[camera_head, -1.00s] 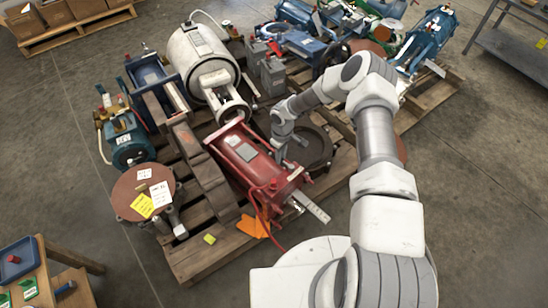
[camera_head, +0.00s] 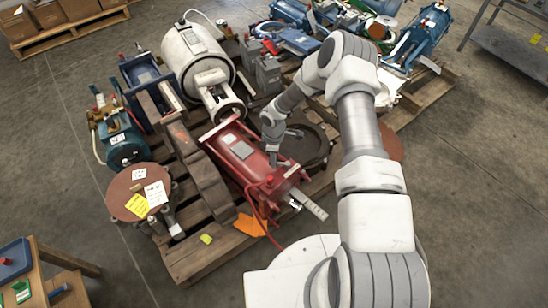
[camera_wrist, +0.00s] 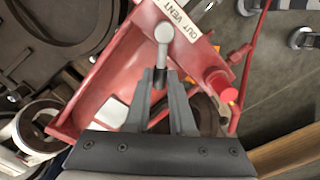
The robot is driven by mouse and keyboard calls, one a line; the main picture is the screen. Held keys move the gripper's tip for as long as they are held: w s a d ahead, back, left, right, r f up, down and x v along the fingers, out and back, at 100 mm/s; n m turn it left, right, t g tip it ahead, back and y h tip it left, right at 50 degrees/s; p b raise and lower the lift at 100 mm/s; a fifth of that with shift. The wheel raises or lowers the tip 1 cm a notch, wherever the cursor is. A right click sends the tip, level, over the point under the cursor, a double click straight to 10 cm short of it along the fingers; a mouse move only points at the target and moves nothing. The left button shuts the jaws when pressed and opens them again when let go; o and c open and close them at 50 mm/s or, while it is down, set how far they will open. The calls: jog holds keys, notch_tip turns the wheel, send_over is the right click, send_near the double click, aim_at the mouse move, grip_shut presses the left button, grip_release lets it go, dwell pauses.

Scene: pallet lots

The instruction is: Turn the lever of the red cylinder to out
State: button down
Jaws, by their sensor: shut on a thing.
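The red cylinder (camera_head: 238,152) lies on a wooden pallet in the head view, with a grey plate on its top. Its near end carries a label reading OUT and VENT (camera_wrist: 178,17) in the wrist view. The lever (camera_wrist: 163,34), a pale round knob on a short stem, stands just below that label. My gripper (camera_wrist: 161,82) is shut on the lever's stem, with the knob beyond the fingertips. In the head view my gripper (camera_head: 273,160) is at the cylinder's right side near its front end; the lever is too small to make out there.
A red knob (camera_wrist: 229,95) and red hose are right of my fingers in the wrist view. A white cylinder (camera_head: 197,62), a brown disc (camera_head: 130,183) and a dark round part (camera_head: 312,146) crowd the pallet (camera_head: 185,266). Open floor lies in front.

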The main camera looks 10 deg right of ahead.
jog(key=shift+s+a+n, duration=0.1)
jog(key=shift+n, duration=0.2)
jog(key=c, duration=0.8)
grip_release()
jog(key=shift+o, duration=0.2)
notch_tip(320, 180, up, 18)
jog(key=p, duration=0.5)
jog(key=shift+f, duration=0.25)
